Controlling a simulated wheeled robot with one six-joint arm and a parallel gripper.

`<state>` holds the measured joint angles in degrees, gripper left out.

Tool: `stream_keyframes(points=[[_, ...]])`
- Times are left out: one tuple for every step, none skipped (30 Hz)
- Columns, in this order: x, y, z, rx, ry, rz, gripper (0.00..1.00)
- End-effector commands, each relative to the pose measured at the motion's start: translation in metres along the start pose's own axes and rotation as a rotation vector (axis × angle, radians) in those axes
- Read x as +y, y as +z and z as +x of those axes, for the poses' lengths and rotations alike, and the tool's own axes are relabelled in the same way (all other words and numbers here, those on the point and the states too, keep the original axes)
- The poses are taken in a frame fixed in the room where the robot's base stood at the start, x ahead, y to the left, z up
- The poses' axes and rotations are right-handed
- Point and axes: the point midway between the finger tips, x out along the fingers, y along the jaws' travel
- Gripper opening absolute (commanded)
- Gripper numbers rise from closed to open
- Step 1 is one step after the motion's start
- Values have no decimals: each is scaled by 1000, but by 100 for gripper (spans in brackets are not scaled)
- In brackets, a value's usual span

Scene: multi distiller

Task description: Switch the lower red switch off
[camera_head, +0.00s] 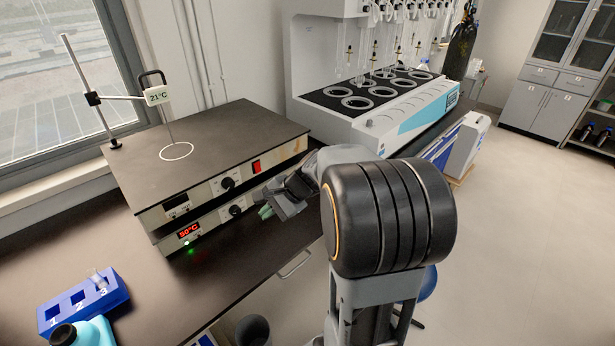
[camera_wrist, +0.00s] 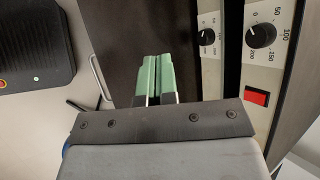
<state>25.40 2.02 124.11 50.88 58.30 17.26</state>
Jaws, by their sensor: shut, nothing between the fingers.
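Two flat heating units are stacked on the dark bench. The lower unit (camera_head: 165,241) has a lit red 50°C display (camera_head: 189,230), a green light and a black knob (camera_head: 235,210). It also shows as the narrower strip with a knob (camera_wrist: 206,37) in the wrist view. Its red switch is not visible; my gripper and arm cover that part of its front. The upper unit's red switch (camera_head: 256,166) shows in the head view and in the wrist view (camera_wrist: 256,97). My gripper (camera_head: 265,211) has green fingertips (camera_wrist: 151,60), shut and empty, in front of the lower unit.
A blue rack (camera_head: 82,301) sits on the bench's front left. A large white distiller (camera_head: 375,110) stands behind my arm. The bench before the units is mostly clear.

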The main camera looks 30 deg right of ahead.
Motion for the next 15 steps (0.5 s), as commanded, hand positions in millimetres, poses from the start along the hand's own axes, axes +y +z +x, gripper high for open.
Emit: stream_keyframes(points=[[-4, -39, 5, -28, -97, 186, 0], [-9, -58, 4, -46, -158, 287, 0], [-13, -84, 2, -70, -241, 415, 0], [-15, -104, 0, -86, -302, 505, 0], [-15, -124, -3, -102, -363, 589, 0], [-15, -150, -7, -125, -441, 694, 0], [-13, -169, -11, -140, -498, 766, 0], [-10, -187, -15, -153, -553, 832, 0], [-6, -209, -21, -171, -621, 911, 0], [-1, -224, -25, -185, -668, 964, 0], [3, -237, -29, -196, -712, 1009, 0], [9, -253, -33, -210, -765, 1065, 0], [13, -264, -37, -218, -801, 1099, 0], [17, -273, -40, -227, -832, 1128, 0], [22, -284, -44, -236, -868, 1163, 0]])
